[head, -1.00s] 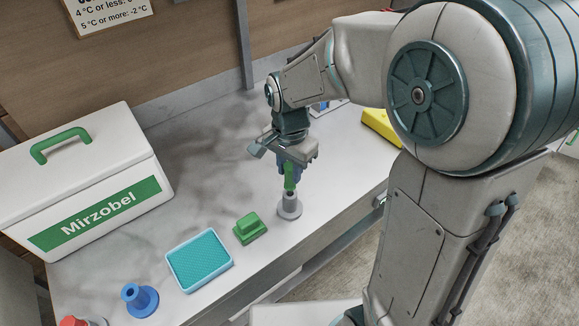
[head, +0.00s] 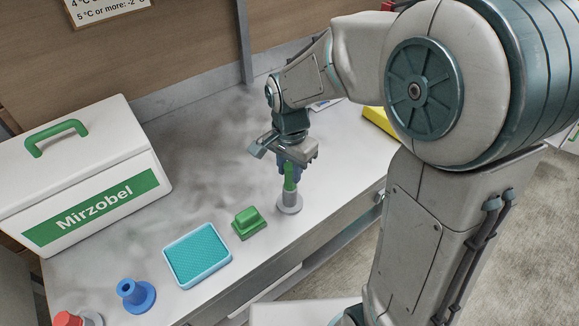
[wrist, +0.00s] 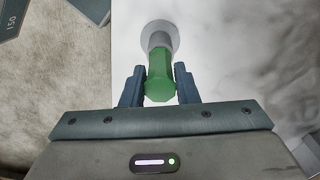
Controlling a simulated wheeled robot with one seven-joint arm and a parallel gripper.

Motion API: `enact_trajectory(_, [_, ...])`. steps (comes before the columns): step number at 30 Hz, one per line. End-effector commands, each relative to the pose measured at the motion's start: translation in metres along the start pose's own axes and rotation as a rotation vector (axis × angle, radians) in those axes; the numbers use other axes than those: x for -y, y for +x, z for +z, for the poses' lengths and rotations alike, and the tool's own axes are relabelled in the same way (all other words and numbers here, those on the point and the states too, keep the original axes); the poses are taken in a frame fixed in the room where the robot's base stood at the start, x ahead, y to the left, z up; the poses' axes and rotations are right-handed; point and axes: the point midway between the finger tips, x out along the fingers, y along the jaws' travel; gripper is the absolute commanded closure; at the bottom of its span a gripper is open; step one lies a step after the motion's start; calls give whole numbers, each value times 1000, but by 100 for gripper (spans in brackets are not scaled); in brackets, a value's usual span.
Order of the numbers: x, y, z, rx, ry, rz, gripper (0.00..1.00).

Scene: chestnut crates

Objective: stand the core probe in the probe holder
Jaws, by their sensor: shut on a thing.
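The core probe (head: 290,178) has a green handle and stands about upright under my gripper. It also shows in the wrist view (wrist: 158,80), with its handle between the two fingers. My gripper (head: 290,170) is shut on the handle; its fingers also show in the wrist view (wrist: 159,88). The grey probe holder (head: 289,205) stands on the bench directly below, with a round base; it shows in the wrist view (wrist: 160,32) as well. The green handle's lower end meets the top of the holder. The probe's shaft is hidden, and I cannot tell how deep it sits.
A green block (head: 248,223), a teal tray (head: 197,256) and a blue holder (head: 136,296) stand to the left along the bench front. A white Mirzobel box (head: 85,180) is at the far left. A yellow thing (head: 381,122) lies to the right. The bench behind the holder is clear.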

Motion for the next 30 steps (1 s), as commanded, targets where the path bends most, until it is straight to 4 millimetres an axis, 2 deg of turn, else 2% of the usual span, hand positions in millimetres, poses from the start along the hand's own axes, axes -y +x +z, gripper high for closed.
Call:
enact_trajectory(4, [0,5,0,0,0,0,100])
enact_trajectory(5, [0,5,0,0,0,0,70])
enact_trajectory(7, [0,4,0,0,0,0,50])
enact_trajectory(8, [0,4,0,0,0,0,47])
enact_trajectory(16, [0,3,0,0,0,-1,47])
enact_trajectory(20, [1,-7,-1,-2,0,-3,47])
enact_trajectory(23, [1,-23,-1,-3,0,-5,47])
enact_trajectory(30, [1,-79,-1,-4,0,-6,47])
